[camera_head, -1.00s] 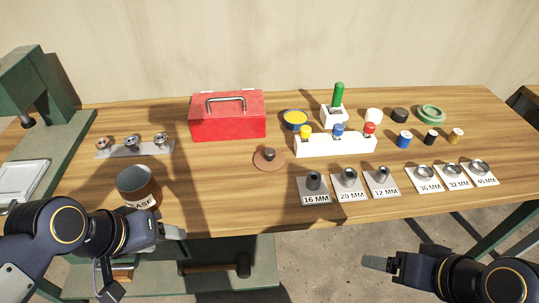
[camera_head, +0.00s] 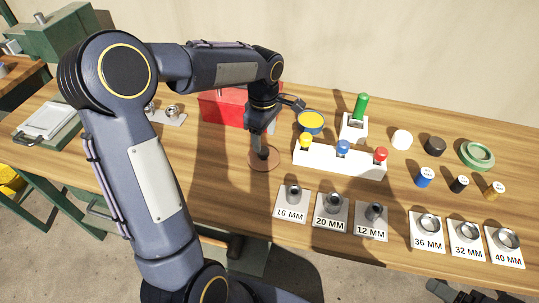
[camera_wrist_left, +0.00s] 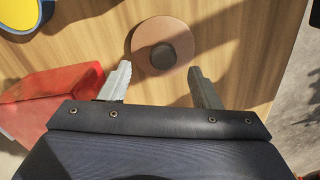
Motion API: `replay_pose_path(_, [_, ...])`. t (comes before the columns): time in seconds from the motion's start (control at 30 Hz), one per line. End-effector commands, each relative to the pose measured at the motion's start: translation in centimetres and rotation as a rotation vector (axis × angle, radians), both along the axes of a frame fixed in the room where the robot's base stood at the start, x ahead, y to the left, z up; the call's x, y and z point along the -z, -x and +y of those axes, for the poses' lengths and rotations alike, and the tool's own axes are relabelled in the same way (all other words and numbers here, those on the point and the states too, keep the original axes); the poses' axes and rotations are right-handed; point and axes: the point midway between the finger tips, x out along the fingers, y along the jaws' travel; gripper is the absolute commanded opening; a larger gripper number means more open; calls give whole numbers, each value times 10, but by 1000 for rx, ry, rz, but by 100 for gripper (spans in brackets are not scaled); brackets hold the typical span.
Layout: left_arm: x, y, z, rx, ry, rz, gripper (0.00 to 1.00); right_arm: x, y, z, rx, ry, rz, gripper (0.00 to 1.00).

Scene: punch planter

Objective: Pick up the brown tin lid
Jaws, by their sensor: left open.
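The brown tin lid (camera_head: 254,164) is a flat round disc with a dark knob, lying on the wooden table in front of the red toolbox. In the left wrist view the whole lid (camera_wrist_left: 144,61) shows, its knob facing the camera. My left gripper (camera_head: 263,150) is directly above the lid in the head view, pointing down. In the left wrist view its two fingers (camera_wrist_left: 158,70) are spread wide and empty, with the knob just beyond and between the tips. Whether a finger touches the lid is unclear. My right gripper (camera_head: 436,288) only partly shows at the bottom edge.
The red toolbox (camera_head: 222,108) stands close behind the gripper. A yellow-filled blue dish (camera_head: 311,121) and a white block (camera_head: 340,160) with coloured knobs stand to the right. Labelled punch plates (camera_head: 292,212) line the front edge. My left arm hides the table's left part.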

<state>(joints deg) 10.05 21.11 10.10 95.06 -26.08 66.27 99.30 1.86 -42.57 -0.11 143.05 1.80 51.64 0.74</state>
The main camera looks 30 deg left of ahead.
Motion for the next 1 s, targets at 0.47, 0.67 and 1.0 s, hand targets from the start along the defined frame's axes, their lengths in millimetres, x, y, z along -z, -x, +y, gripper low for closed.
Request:
replay_pose_path(0.47, [53, 5, 3, 4, 1, 0, 57, -8, 0, 0, 0, 0, 0, 79])
replay_pose_path(0.67, [53, 5, 3, 4, 1, -1, 56, -7, 0, 0, 0, 0, 0, 79])
replay_pose_path(1.0, [53, 5, 3, 4, 1, -1, 11, -7, 0, 0, 0, 0, 0, 79])
